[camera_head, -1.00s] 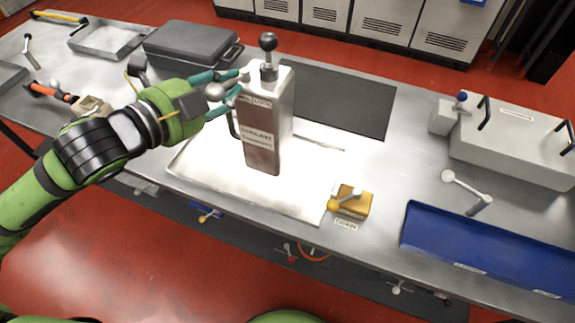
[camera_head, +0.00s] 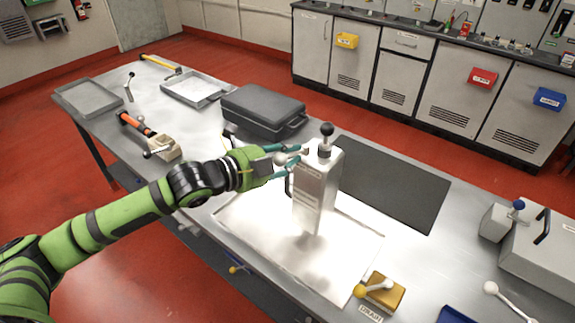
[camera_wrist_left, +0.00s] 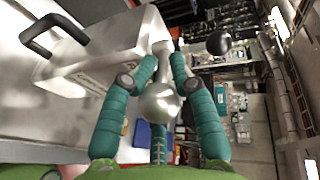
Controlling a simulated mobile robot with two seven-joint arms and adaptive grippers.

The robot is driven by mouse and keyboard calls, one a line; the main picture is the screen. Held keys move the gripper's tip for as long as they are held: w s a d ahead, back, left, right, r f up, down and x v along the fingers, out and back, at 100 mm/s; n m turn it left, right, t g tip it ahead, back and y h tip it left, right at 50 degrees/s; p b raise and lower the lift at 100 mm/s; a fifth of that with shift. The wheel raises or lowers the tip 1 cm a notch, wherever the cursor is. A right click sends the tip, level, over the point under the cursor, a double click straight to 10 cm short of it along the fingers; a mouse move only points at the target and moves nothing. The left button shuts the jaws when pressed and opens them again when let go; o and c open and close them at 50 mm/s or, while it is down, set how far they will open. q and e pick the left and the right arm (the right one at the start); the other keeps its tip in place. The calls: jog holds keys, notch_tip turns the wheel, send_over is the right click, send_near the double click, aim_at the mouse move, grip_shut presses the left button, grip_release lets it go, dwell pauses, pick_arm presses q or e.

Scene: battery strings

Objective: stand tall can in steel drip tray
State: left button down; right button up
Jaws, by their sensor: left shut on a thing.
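The tall can (camera_head: 316,192) is a grey, box-shaped can with a label, a side handle and a black ball knob on top. It stands upright over a bright white sheet or tray (camera_head: 262,238); whether its base touches cannot be told. My left gripper (camera_head: 292,157) is at the can's upper left side. Its teal fingers close around a silver ball (camera_wrist_left: 162,103) at the can's top, seen in the left wrist view beside the can (camera_wrist_left: 95,65). A shallow steel tray (camera_head: 193,90) with a raised rim lies empty at the back left. My right gripper is out of view.
A dark grey case (camera_head: 262,110) lies between the steel tray and the can. Another shallow tray (camera_head: 88,97) is at the far left end. A dark mat (camera_head: 390,185) lies behind the can. A yellow block with a lever (camera_head: 380,291) is at the front right.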

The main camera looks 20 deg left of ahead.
pick_arm(q)
jog(key=f, duration=0.1)
jog(key=w+f+p, duration=0.1)
jog(key=f, duration=0.2)
jog(key=shift+w+a+f+p, duration=0.15)
jog(key=shift+a+f+p, duration=0.15)
jog(key=shift+a, duration=0.05)
jog(key=c, duration=1)
grip_release()
jog(key=shift+f, duration=0.15)
jog(key=shift+o, duration=0.2)
jog(key=shift+s, duration=0.2)
jog(key=b+v, duration=0.2)
jog(key=v, duration=1)
